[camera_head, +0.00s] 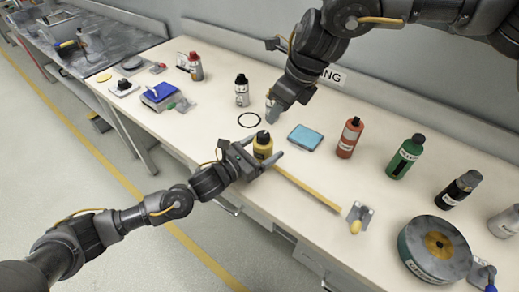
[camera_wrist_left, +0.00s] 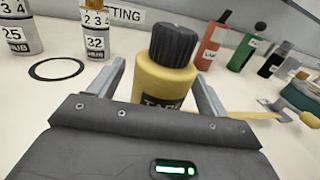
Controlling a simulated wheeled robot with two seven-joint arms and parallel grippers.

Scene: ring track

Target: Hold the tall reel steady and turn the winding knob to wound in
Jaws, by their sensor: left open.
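The tall reel is a yellow cylinder (camera_head: 263,152) with a black ribbed knob (camera_wrist_left: 173,44) on top. A yellow strip (camera_head: 308,188) lies on the bench and runs from the reel toward the lower right. My left gripper (camera_head: 262,160) is open at the reel. In the left wrist view the reel's body (camera_wrist_left: 163,82) stands upright between the two fingers, with gaps visible beside it. My right gripper (camera_head: 274,104) is above the bench behind the reel. Its fingers are too small and overlapped to tell open or shut. No gripper appears on the knob.
A black ring (camera_head: 249,119) and a blue pad (camera_head: 305,138) lie near the reel. Red (camera_head: 350,138) and green (camera_head: 405,156) bottles stand to the right. A metal plate (camera_head: 361,213) lies at the strip's far end. A large drum (camera_head: 434,249) sits at lower right.

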